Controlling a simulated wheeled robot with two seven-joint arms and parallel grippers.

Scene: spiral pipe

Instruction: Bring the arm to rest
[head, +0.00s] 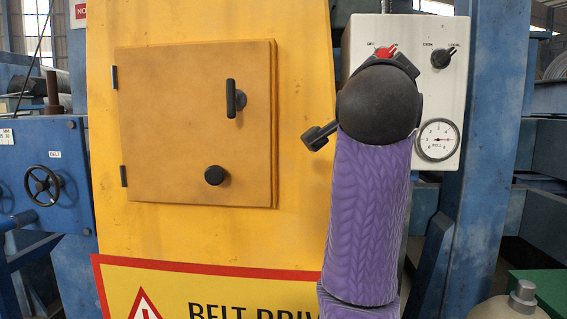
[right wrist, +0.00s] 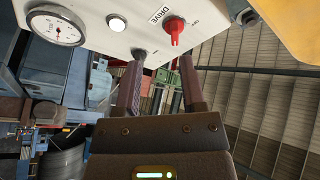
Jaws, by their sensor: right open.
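My right arm, in a purple sleeve with a dark wrist, stands upright in front of the grey control box (head: 455,100) in the head view. The wrist hides the box's middle, and most of the gripper is hidden there. In the right wrist view my right gripper (right wrist: 160,65) is open, its two dark fingers apart with nothing seen held between them. The fingertips are close to the edge of the control box (right wrist: 95,40). A red knob (right wrist: 175,30) sits just beyond the right-hand fingertip; whether they touch I cannot tell. My left gripper is not in view.
The box also carries a black knob (head: 443,57) and a round gauge (head: 437,140). To the left is a yellow cabinet (head: 220,30) with a closed door (head: 190,130), a black handle (head: 235,98) and a warning sign (head: 215,285). A blue post (head: 490,130) stands right of the box.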

